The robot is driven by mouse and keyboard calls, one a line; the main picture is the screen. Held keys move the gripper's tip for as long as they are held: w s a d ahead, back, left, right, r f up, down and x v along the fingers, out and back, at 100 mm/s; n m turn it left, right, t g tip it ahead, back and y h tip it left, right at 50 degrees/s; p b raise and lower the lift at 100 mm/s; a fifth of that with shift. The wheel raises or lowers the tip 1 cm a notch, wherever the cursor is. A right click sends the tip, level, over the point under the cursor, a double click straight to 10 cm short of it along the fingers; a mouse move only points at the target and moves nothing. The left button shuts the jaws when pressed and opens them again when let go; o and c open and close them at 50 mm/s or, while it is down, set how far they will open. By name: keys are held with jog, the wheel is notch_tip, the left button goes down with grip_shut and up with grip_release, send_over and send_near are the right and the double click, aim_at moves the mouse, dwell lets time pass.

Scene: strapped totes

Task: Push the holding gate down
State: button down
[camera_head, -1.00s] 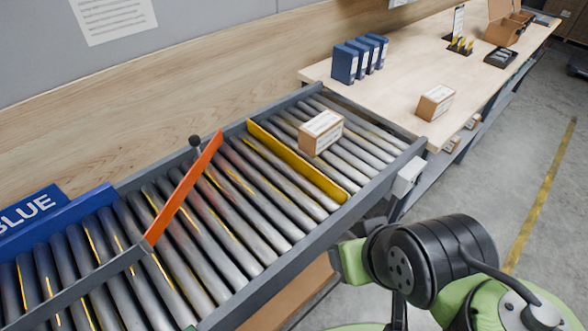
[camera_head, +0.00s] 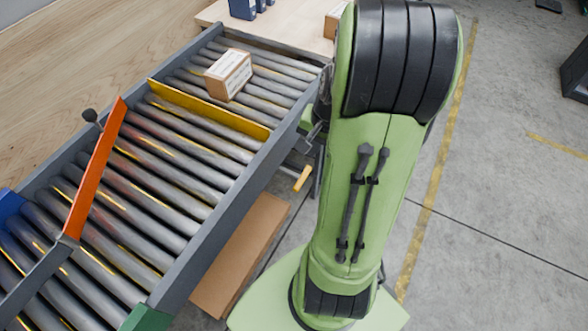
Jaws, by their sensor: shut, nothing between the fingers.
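The holding gate, a yellow bar (camera_head: 210,108), stands raised across the rollers of the conveyor. A brown carton with a white label (camera_head: 229,74) sits on the rollers just behind it, on the far side. My green and black arm rises in the right half of the head view and covers the area to the right of the conveyor's far end. A small green and grey part shows between the arm and the conveyor's side rail, near the gate's right end. I cannot make out my gripper; the arm hides that area.
An orange diverter bar (camera_head: 96,168) slants across the nearer rollers. A yellow-orange handle (camera_head: 303,178) sticks out below the conveyor's right side. A brown panel (camera_head: 240,258) lies lower down. A wooden table (camera_head: 290,22) adjoins the far end. Floor at right is open.

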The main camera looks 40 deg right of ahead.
aim_at(303, 179)
jog(key=shift+s+d+f+m, duration=0.15)
jog(key=shift+d+f+m, duration=0.45)
jog(key=shift+f, duration=0.4)
jog(key=shift+d, duration=0.1)
jog(key=b+x, duration=0.4)
jog(key=x, duration=1)
jog(key=shift+b, duration=0.35)
jog(key=shift+s, duration=0.1)
jog(key=shift+f, duration=0.1)
jog(key=s+b+x, duration=0.1)
jog(key=b+x, duration=0.4)
jog(key=x, duration=0.1)
jog(key=shift+s+f, duration=0.35)
jog(key=shift+s, duration=0.05)
